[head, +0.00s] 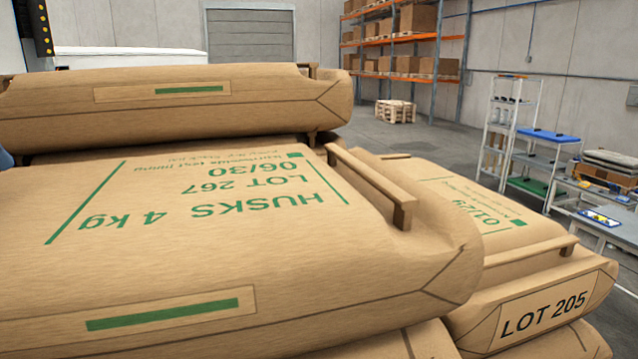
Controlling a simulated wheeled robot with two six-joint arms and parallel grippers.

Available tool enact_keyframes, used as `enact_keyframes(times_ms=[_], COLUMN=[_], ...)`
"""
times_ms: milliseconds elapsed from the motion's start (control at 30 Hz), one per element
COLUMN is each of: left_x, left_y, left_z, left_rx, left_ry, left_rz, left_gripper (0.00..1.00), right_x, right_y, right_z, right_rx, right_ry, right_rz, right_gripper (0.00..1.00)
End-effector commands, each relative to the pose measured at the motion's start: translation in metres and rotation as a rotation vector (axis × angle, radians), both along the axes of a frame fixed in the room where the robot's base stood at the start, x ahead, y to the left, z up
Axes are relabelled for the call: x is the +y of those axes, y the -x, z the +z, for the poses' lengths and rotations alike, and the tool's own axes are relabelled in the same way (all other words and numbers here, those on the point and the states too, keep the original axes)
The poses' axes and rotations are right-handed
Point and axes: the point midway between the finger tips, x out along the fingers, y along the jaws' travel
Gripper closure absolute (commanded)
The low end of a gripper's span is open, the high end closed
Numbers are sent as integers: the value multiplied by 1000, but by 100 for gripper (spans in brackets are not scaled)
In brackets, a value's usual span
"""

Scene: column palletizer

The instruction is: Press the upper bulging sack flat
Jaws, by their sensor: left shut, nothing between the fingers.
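A large brown sack marked HUSKS 4 kg, LOT 267 (170,250) lies in front, its printing upside down to me. Its top is broad and rounded, and a carry handle (375,185) stands up at its right end. Another brown sack (180,110) with a green stripe lies behind it and reaches a little higher in the picture. Only a small blue piece, apparently of my left gripper (5,158), shows at the left edge, between the two sacks in the picture. Its fingers are hidden or out of frame, and contact with a sack cannot be seen. My right gripper is not in view.
Beyond stand a white shelf rack (505,130), a worktable (600,230), a wooden pallet box (395,111) and tall orange racking (400,42). Open floor lies between.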

Motion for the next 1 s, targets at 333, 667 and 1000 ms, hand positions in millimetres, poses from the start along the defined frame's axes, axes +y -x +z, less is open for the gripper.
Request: enact_keyframes(times_ms=[333, 667, 1000], left_x=[0, 0, 0], left_y=[0, 0, 0], left_z=[0, -3, -10], left_rx=[0, 0, 0], left_ry=[0, 0, 0], left_rz=[0, 0, 0], left_gripper=[100, 100, 100], right_x=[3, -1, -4], right_y=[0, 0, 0], right_z=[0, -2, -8], right_rx=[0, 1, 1], right_ry=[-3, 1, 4], right_rz=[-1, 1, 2], right_gripper=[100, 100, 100])
